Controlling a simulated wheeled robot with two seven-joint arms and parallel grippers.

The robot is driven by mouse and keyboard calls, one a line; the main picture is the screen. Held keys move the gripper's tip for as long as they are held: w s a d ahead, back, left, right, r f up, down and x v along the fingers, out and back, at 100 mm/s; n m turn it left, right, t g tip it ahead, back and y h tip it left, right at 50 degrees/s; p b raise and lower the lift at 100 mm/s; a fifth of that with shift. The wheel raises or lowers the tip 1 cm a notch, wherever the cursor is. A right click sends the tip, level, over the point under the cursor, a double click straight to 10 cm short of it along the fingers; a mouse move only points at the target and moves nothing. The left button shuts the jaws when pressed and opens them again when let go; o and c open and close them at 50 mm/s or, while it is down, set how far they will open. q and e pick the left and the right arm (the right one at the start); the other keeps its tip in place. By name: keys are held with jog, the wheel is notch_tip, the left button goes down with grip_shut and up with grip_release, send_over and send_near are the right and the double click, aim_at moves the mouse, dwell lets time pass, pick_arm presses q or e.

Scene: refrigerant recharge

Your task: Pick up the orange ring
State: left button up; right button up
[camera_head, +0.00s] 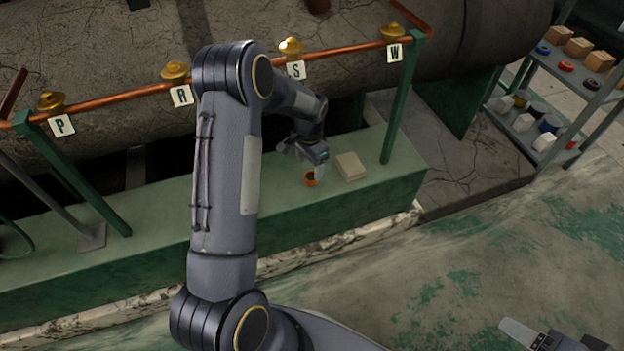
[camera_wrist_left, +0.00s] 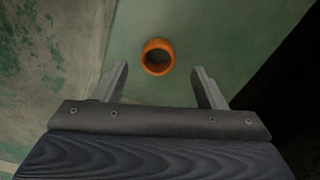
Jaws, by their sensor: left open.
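The orange ring (camera_head: 310,181) lies on the green ledge below the copper pipe, near a small pale block. It also shows in the left wrist view (camera_wrist_left: 158,43), ahead of my fingers and between their lines, with its opening facing the camera. My left gripper (camera_head: 305,162) is just above and behind the ring in the head view. In the wrist view the left gripper (camera_wrist_left: 160,72) has its two fingers spread, with nothing between them.
The pale block (camera_head: 350,166) sits right of the ring. A copper pipe (camera_head: 345,48) with brass valves and letter tags P, R, S, W runs above the ledge. A green post (camera_head: 398,110) stands to the right. A shelf (camera_head: 545,100) with small items is at far right.

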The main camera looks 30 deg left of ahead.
aim_at(311, 174)
pick_arm(q)
jog(key=f+b, duration=0.1)
jog(key=f, duration=0.1)
jog(key=f+b, duration=0.1)
jog(key=f, duration=0.1)
jog(key=shift+w+d, duration=0.1)
jog(key=shift+d, duration=0.1)
jog(key=shift+f, duration=0.5)
jog(key=shift+r, duration=0.1)
jog(key=c, duration=0.8)
